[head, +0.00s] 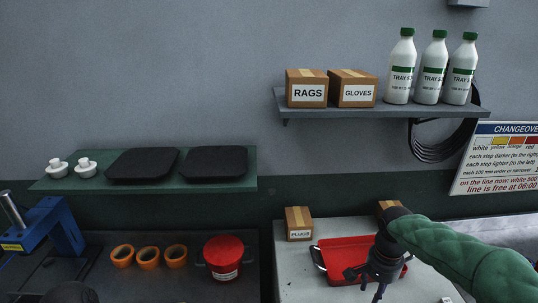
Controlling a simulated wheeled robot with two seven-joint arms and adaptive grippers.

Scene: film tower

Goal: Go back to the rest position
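My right arm, in a green sleeve, comes in from the right in the head view. Its dark gripper (366,284) points down over the front part of a red tray (335,251) on the light worktop. The fingers look spread apart, with nothing seen between them. Whether they touch the tray cannot be told. My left gripper is not in view. A dark rounded shape at the bottom left edge is too cut off to identify.
A red lidded pot (224,252) and orange rings (148,257) stand on the dark left counter, beside a blue device (50,228). A small box (298,223) stands behind the tray. Wall shelves hold black trays (143,164), boxes (306,90) and white bottles (401,68).

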